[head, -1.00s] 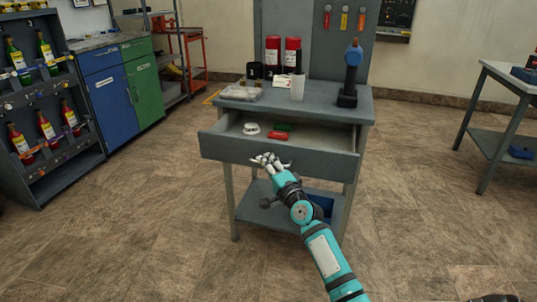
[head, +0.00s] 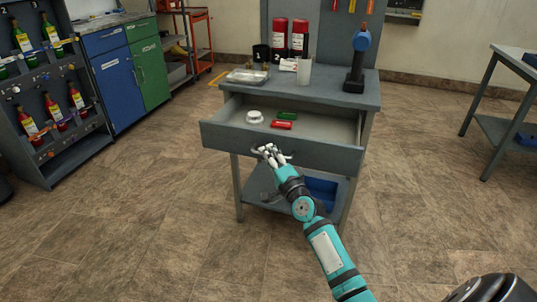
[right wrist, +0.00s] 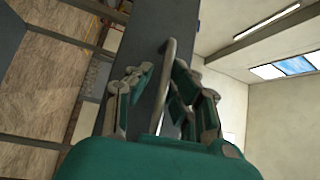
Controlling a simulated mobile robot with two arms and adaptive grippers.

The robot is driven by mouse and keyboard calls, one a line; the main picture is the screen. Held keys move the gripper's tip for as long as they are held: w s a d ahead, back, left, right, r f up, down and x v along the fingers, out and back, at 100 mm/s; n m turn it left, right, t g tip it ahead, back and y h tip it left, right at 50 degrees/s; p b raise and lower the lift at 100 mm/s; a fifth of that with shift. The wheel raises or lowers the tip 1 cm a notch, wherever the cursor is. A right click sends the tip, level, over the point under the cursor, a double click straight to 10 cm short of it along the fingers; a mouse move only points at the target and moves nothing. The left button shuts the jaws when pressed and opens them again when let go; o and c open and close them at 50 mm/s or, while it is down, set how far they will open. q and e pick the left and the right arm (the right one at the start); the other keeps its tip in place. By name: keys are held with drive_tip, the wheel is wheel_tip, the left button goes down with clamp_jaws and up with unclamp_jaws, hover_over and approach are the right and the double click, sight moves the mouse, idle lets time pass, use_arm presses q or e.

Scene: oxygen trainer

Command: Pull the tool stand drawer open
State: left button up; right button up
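The grey tool stand (head: 345,95) stands in the middle of the head view. Its drawer (head: 230,138) is pulled well out, with its inside showing. A white round item (head: 254,117), a green item (head: 287,114) and a red item (head: 281,125) lie in it. My right gripper (head: 268,152) is at the drawer front, and its fingers hide most of the handle there. My left gripper is not in view.
A clear tray (head: 247,76), red bottles (head: 280,38) and an upright blue-topped tool (head: 360,60) stand on the stand top. A blue bin (head: 320,190) is on the lower shelf. A bottle rack (head: 45,100) is at left, a table (head: 505,125) at right. The floor in front is clear.

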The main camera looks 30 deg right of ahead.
drive_tip(key=shift+o, duration=1.1)
drive_tip(key=shift+r, duration=0.1)
drive_tip(key=s, duration=0.4)
drive_tip(key=s+f, duration=0.1)
drive_tip(key=s, duration=0.7)
drive_tip(key=shift+a+f, duration=0.25)
drive_tip(key=shift+a, duration=0.15)
